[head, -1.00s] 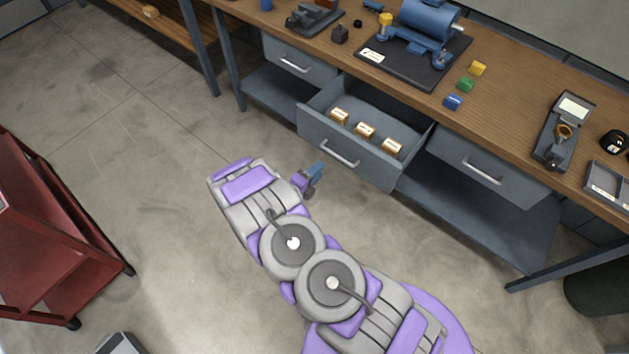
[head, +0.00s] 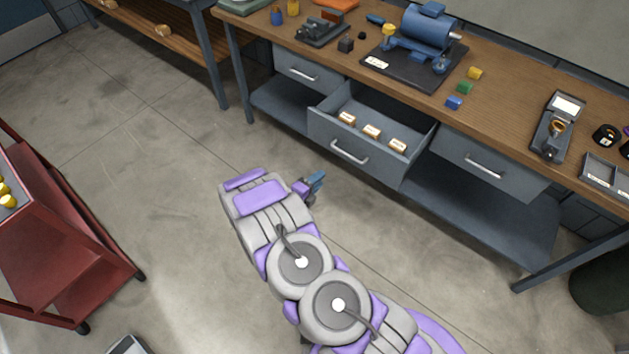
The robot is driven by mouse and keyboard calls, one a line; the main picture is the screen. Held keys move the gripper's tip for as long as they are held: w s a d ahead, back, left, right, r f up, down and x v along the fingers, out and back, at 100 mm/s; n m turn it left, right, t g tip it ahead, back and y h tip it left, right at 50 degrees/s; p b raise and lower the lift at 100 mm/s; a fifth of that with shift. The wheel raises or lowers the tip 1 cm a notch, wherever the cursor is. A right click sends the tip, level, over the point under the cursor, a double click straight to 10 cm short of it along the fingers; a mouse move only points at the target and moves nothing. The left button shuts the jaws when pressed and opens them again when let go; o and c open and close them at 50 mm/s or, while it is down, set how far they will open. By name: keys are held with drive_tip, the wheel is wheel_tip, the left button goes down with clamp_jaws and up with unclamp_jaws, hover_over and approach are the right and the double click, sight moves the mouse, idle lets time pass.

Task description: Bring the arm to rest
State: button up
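My gripper (head: 314,184) shows small beside the end of my arm, over bare floor in front of the workbench (head: 512,122). Its bluish fingers point to the upper right, toward the open drawer. I cannot tell how far apart the fingers are, and no object shows at them. My arm, purple and grey, reaches up from the bottom of the view and is bent at two round joints. The gripper is apart from the bench and the drawer.
The middle drawer (head: 351,158) is pulled out and holds three small labelled boxes (head: 371,132). On the bench stand a blue motor (head: 424,33) on a black plate and several coloured blocks (head: 465,88). A red cart (head: 62,240) stands at left. Floor between is clear.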

drive_tip(key=w+a+r+n+g+y, duration=0.2)
drive_tip(key=w+a+r+n+y, duration=0.3)
drive_tip(key=a+r+y, duration=0.4)
drive_tip(key=s+a+r+n+g+y, duration=0.1)
drive_tip(key=s+r+n+g+y, duration=0.1)
drive_tip(key=s+r+n, duration=0.35)
drive_tip(key=s+a+r+n+g+y, duration=0.2)
drive_tip(key=r+n, duration=0.1)
drive_tip(key=r, duration=0.5)
drive_tip(key=s+d+r+n+g+h, duration=0.1)
drive_tip(key=s+d+r+n+g, duration=0.1)
drive_tip(key=s+d, duration=0.6)
drive_tip(key=s+d+r+n+g+h, duration=0.1)
drive_tip(key=s+d+r+n+g, duration=0.2)
drive_tip(key=s+d, duration=0.6)
drive_tip(key=s+d+r+n+g+h, duration=0.1)
drive_tip(key=s+d+r+n+g, duration=0.2)
drive_tip(key=s, duration=1.9)
drive_tip(key=d+r+n, duration=0.3)
drive_tip(key=d+n, duration=0.1)
drive_tip(key=d, duration=0.2)
drive_tip(key=shift+s+d+r+h, duration=0.2)
drive_tip(key=shift+r+h, duration=0.05)
drive_tip(key=shift+h, duration=0.05)
idle(1.0)
